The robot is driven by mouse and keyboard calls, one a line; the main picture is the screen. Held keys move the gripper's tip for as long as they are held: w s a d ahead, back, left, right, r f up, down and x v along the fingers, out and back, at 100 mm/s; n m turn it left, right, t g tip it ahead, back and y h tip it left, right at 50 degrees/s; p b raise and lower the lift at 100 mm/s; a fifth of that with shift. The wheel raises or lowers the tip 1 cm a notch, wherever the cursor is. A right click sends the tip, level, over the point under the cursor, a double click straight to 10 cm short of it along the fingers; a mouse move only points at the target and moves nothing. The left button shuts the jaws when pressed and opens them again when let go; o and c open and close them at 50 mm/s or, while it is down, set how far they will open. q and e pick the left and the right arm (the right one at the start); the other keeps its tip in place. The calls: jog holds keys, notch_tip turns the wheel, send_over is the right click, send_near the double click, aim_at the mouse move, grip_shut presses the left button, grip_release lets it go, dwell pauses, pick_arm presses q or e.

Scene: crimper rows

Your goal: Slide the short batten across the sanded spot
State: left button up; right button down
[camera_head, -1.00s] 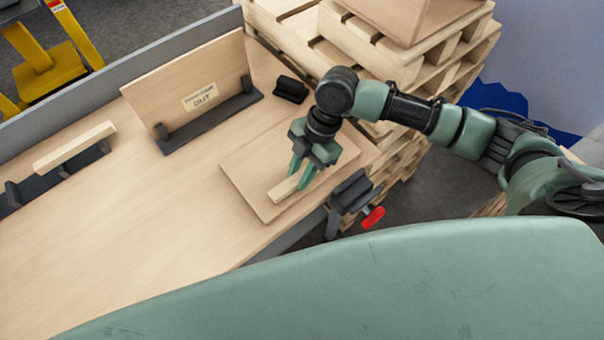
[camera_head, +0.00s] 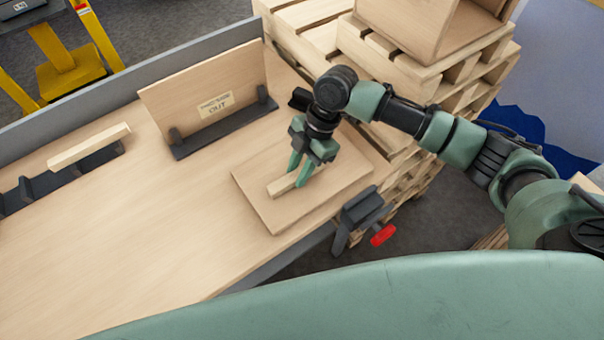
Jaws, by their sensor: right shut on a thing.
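The short batten (camera_head: 280,187) is a small pale wooden stick lying on a flat, square wooden board (camera_head: 278,217) near the bench's right end. My right gripper (camera_head: 298,178) points down over the board, its green fingers shut on the batten toward the batten's right end. The batten looks flat on the board or very close to it; I cannot tell if it touches. I cannot make out a sanded spot on the board; the batten and fingers cover part of it. My left gripper is not in view.
A labelled upright panel (camera_head: 205,92) stands in a dark holder behind the board. A longer batten (camera_head: 88,147) rests on a dark rack at left. A dark clamp with a red handle (camera_head: 382,235) sits at the front edge. Stacked pallets (camera_head: 400,75) stand right. The bench's middle is clear.

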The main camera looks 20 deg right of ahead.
aim_at(280, 163)
jog(key=shift+w+a+b, duration=0.35)
jog(key=shift+w, duration=0.65)
jog(key=shift+w+a+b, duration=0.3)
jog(key=shift+w+a, duration=0.05)
jog(key=shift+w, duration=0.6)
jog(key=shift+w+a+b, duration=0.35)
jog(key=shift+w, duration=0.65)
jog(key=c, duration=1.1)
grip_release()
jog(key=v, duration=1.2)
